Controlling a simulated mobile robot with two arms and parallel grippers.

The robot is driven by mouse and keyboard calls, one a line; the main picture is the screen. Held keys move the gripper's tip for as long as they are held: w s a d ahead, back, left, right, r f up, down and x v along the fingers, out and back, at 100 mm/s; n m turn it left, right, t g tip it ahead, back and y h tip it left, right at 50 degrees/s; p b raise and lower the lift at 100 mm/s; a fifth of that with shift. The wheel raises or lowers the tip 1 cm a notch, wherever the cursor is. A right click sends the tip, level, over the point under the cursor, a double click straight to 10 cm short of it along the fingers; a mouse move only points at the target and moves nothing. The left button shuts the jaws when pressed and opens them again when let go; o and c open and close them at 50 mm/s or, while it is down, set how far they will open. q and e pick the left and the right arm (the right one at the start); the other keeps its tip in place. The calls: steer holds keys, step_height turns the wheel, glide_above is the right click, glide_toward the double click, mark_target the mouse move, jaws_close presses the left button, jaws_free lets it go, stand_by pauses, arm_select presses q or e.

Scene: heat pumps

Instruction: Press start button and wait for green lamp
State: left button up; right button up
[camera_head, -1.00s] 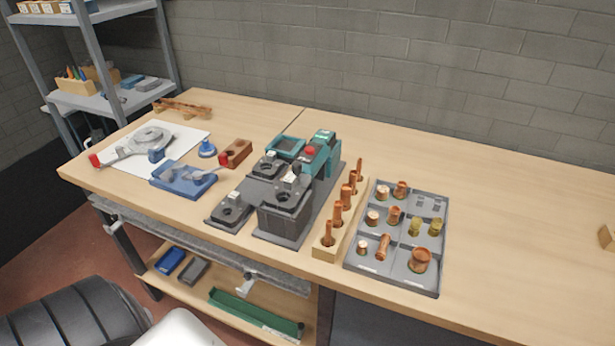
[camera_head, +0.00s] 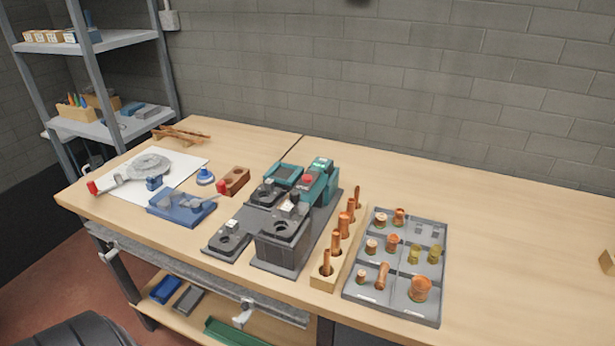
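A dark grey machine (camera_head: 282,247) with several blocks and sockets stands on the middle of the workbench. At its back right is a teal control box (camera_head: 324,180) with a red round button (camera_head: 308,181) on its near side. A small light green patch (camera_head: 320,163) shows on top of the box; I cannot tell if it is a lamp or a display. No separate start button can be made out at this size. Neither of my grippers is in view.
A wooden rack of copper tubes (camera_head: 325,283) and a grey tray of copper and brass fittings (camera_head: 432,313) stand right of the machine. A blue fixture (camera_head: 167,211) and a white sheet (camera_head: 121,202) lie left. The bench's right part (camera_head: 520,240) is mostly clear.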

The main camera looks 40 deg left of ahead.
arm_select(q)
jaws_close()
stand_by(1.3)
